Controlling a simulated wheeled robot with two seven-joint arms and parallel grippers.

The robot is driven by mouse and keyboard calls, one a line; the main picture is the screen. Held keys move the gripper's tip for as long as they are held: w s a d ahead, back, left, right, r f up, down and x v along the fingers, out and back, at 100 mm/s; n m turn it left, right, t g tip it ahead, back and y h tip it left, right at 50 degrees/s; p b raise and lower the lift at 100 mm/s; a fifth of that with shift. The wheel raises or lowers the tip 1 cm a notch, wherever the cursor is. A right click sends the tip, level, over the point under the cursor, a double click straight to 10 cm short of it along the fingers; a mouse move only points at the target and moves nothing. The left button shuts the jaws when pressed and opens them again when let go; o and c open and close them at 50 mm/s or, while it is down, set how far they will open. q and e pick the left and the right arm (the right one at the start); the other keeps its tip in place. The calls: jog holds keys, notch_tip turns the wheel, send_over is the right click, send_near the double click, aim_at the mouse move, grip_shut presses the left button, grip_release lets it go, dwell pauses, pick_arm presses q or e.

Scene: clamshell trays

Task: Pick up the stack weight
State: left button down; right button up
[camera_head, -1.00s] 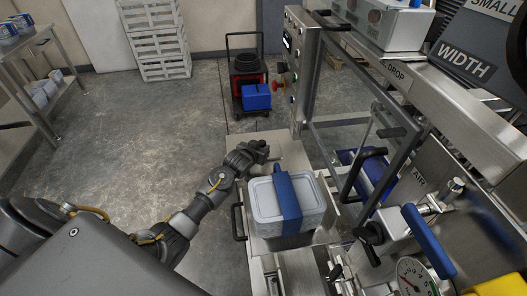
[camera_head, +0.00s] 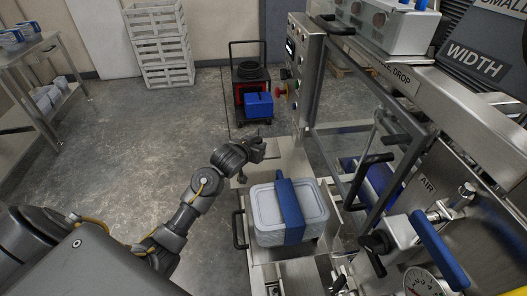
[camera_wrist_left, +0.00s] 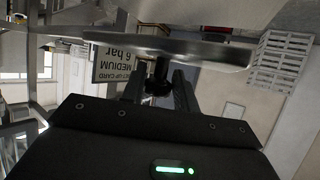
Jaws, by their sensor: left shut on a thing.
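My left gripper (camera_head: 261,146) is just behind and left of a stack of pale clamshell trays (camera_head: 265,208) in the head view. In the left wrist view, which is upside down, its dark fingers (camera_wrist_left: 160,90) are shut on a black knob. The knob joins a flat, bright metal plate (camera_wrist_left: 200,50), which I take to be the stack weight. Whether the plate touches anything is hidden. A blue band (camera_head: 291,205) lies across the tray stack. My right gripper is not in view.
A steel machine with a framed clear guard (camera_head: 405,170) stands right of the trays. A black trolley with a blue box (camera_head: 258,105) stands beyond, near white crates (camera_head: 163,50). A steel table (camera_head: 30,48) stands far left. The floor between is clear.

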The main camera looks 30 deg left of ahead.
pick_arm(q)
jog(key=v, duration=1)
jog(key=shift+s+a+r+p, duration=0.25)
jog(key=shift+a+p, duration=0.1)
jog(key=shift+p, duration=0.1)
